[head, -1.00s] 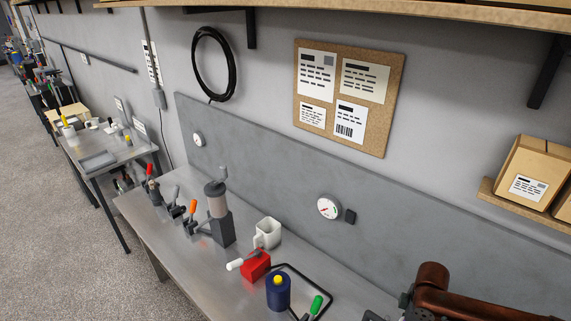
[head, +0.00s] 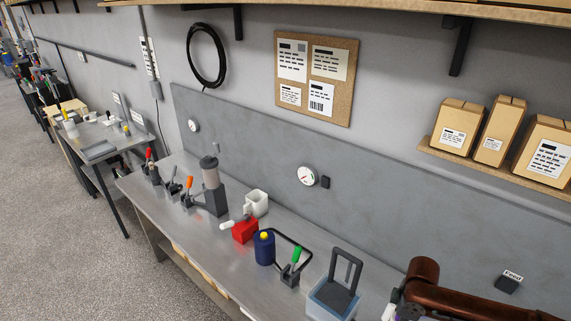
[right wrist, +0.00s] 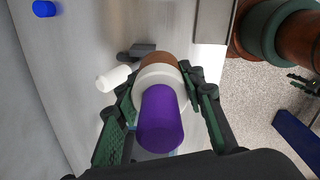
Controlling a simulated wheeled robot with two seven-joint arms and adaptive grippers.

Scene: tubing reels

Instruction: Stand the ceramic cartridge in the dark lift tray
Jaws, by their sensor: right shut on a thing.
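My right gripper (right wrist: 160,108) is shut on a banded cylinder with a purple end (right wrist: 160,122), a white collar and a brown far part, which I take for the ceramic cartridge. Its two green-padded fingers lie on either side of it. In the head view only a little of this gripper shows at the bottom right edge. The dark lift tray (head: 345,264), with an upright loop handle, sits in a pale blue-grey tub (head: 322,305) on the bench, left of my right arm (head: 470,302). My left gripper is out of view.
Left of the tub stand a green-handled clamp (head: 293,265), a blue cylinder with a yellow top (head: 264,248), a red block (head: 245,231) and a white mug (head: 257,203). A black wire loop lies behind the clamp. A white-handled clamp (right wrist: 114,78) is close to the held cylinder.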

